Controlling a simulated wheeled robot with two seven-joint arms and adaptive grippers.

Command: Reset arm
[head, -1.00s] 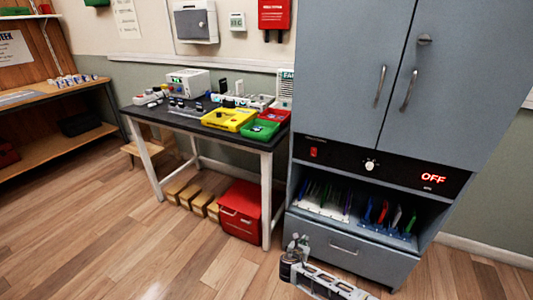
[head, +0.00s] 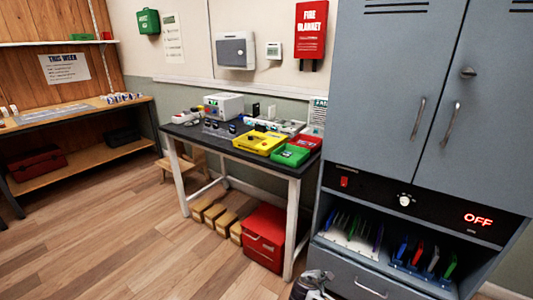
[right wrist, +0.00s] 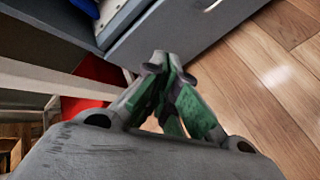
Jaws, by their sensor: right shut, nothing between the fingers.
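My right gripper (right wrist: 160,62) is shut and empty in the right wrist view, its green fingers together at the tips. It points toward the floor beside the grey cabinet's lower drawer. In the head view only a small part of my right gripper (head: 317,280) shows at the bottom edge, in front of the grey cabinet (head: 440,50). My left gripper is in neither view.
The dark-topped bench (head: 195,133) holds a yellow tray (head: 258,143), a green tray (head: 290,155) and a red tray (head: 309,144). A red box (head: 264,237) stands beneath it. The cabinet shelf holds several upright phones. The wooden floor (head: 130,250) at left is clear.

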